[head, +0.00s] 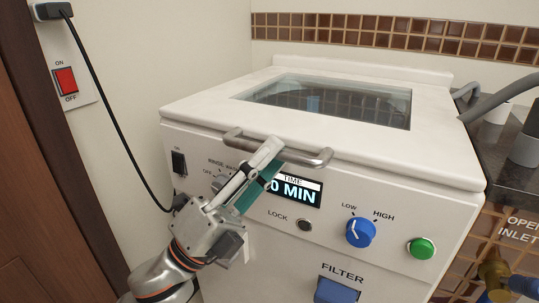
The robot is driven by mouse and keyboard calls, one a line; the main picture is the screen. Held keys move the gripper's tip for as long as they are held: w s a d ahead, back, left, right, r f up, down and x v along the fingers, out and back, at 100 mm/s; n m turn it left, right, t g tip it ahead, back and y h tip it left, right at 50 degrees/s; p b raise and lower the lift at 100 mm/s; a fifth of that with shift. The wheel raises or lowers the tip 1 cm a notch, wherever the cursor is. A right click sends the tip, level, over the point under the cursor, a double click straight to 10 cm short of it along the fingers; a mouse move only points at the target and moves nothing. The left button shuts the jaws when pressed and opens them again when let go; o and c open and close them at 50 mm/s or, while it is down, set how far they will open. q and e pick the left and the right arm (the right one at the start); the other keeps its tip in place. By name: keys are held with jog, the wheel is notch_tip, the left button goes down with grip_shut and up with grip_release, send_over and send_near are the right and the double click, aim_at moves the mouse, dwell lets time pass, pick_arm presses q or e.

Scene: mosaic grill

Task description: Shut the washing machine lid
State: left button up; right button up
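The white washing machine lid (220,98) with its dark glass window (335,103) lies about level on top of the washing machine (392,207). I see no clear gap under its front edge. A grey bar handle (312,156) runs along the front of the lid. My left gripper (268,165) is at the middle of this handle, in front of the panel. Its fingers overlap the bar and cover part of the time display (295,190). Whether the fingers touch or grip the bar cannot be told. My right gripper is out of view.
The front panel has a blue knob (360,233), a green button (421,248) and a lock indicator (305,225). A black cable (108,125) hangs from the wall at left. Grey hoses (495,97) and a dark counter (500,152) are at right.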

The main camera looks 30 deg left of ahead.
pick_arm(q)
jog(key=shift+a, duration=0.1)
jog(key=v, duration=1.2)
dwell(0.4)
